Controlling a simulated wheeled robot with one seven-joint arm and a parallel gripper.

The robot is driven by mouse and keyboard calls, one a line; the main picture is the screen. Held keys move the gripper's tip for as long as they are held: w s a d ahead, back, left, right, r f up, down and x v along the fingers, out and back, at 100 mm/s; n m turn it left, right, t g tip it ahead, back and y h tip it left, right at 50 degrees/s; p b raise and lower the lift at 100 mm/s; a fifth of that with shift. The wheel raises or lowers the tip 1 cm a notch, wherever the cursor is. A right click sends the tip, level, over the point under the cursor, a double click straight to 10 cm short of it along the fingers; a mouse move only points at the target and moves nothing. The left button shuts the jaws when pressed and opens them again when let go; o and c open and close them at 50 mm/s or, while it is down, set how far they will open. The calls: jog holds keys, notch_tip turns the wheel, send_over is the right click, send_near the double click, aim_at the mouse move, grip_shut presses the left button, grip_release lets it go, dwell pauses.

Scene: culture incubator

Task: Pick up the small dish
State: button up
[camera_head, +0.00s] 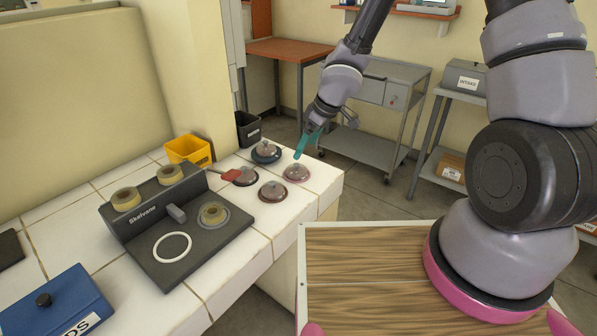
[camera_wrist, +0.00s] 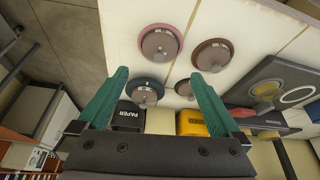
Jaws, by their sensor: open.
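Several small round lidded dishes stand on the white tiled counter: a blue-rimmed dish (camera_head: 266,152), a pink-rimmed dish (camera_head: 297,173), a red-brown-rimmed dish (camera_head: 272,191) and a dark-rimmed dish (camera_head: 245,177). My gripper (camera_wrist: 157,76) has teal fingers, spread apart and empty, above the counter's far right edge. In the wrist view the blue-rimmed dish (camera_wrist: 145,91) and dark-rimmed dish (camera_wrist: 184,89) show between the fingers. The pink-rimmed dish (camera_wrist: 160,44) and red-brown-rimmed dish (camera_wrist: 212,56) lie beyond the fingertips.
A dark Skelvane device (camera_head: 180,248) with tan rings sits left of the dishes. A red flat piece (camera_head: 230,175) is beside the dark-rimmed dish. A yellow bin (camera_head: 190,151) and black paper bin (camera_head: 248,129) stand behind. A blue box (camera_head: 58,305) is front left.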

aim_at(297, 164)
jog(key=shift+x, duration=4.65)
jog(key=shift+s+d+f, duration=0.1)
jog(key=shift+d, duration=0.05)
jog(key=c, duration=1.2)
